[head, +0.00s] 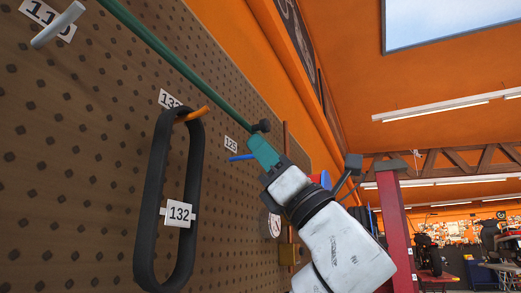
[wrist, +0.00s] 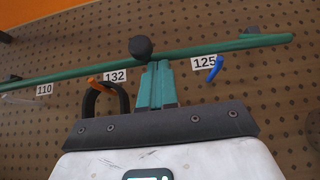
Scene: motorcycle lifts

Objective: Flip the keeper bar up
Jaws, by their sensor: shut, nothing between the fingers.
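The keeper bar (head: 185,68) is a long green rod running across the pegboard, with a dark round knob (head: 261,126) on it. In the wrist view the bar (wrist: 230,49) slopes gently up to the right, and the knob (wrist: 140,47) sits near the middle. My gripper (head: 262,150) has teal fingers that are shut and empty. In the wrist view the gripper (wrist: 157,68) has its tips at the bar's lower edge, just right of the knob. I cannot tell whether they touch the bar.
A blue peg (wrist: 215,69) is by label 125 (wrist: 204,63). A white peg (head: 58,24) is at upper left. A red post (head: 396,230) stands right of my arm.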

